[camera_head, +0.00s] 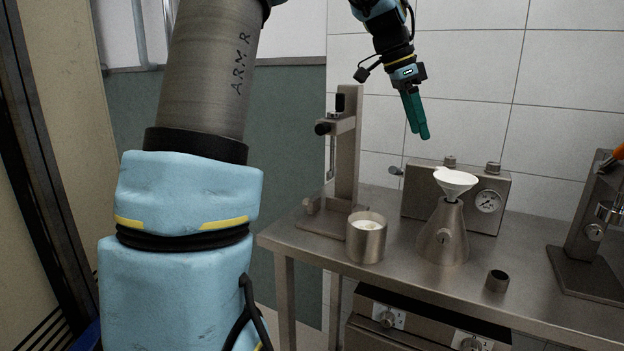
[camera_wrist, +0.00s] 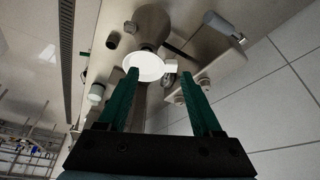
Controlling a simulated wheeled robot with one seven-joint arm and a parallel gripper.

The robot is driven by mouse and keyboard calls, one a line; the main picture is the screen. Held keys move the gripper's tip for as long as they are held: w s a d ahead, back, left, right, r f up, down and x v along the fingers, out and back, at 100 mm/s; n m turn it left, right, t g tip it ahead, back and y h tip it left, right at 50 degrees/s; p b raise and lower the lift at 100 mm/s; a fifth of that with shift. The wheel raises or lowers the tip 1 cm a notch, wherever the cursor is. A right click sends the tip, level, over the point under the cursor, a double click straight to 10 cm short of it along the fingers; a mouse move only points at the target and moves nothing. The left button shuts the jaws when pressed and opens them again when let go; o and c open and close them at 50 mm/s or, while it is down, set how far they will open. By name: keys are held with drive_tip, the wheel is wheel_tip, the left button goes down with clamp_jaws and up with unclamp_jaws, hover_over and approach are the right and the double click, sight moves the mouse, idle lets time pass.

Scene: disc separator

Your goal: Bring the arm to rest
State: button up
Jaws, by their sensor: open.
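My gripper (camera_head: 420,134) shows in the head view with green fingers pointing down, above the bench and in front of the tiled wall. In the wrist view my gripper (camera_wrist: 168,82) has its two green fingers apart with nothing between them touching. A white funnel (camera_head: 455,183) sits in the top of a conical metal flask (camera_head: 443,236) on the bench, below and right of my gripper. The funnel also shows in the wrist view (camera_wrist: 143,65), beyond the fingertips.
The metal bench (camera_head: 400,279) holds a metal beaker (camera_head: 366,245) with white contents, a small dark cup (camera_head: 497,280), and a box with a gauge (camera_head: 488,201). A tall stand (camera_head: 346,150) rises left of my gripper. Another stand (camera_head: 582,250) is at the right. Air around my gripper is clear.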

drive_tip(key=s+a+f+n+y, duration=0.1)
drive_tip(key=s+a+f+n, duration=0.3)
drive_tip(key=a+f, duration=0.3)
drive_tip(key=s+a+f+n+t+y, duration=0.1)
drive_tip(key=s+a+f+n, duration=0.4)
drive_tip(key=a, duration=0.7)
drive_tip(key=s+a+f+n+y, duration=0.2)
drive_tip(key=s+a+f+n, duration=0.3)
drive_tip(key=a+f+n, duration=0.3)
wheel_tip(320, 180, down, 3)
drive_tip(key=shift+a+r+t, duration=0.1)
drive_tip(key=shift+a+t, duration=0.3)
drive_tip(key=shift+a, duration=0.35)
idle(0.6)
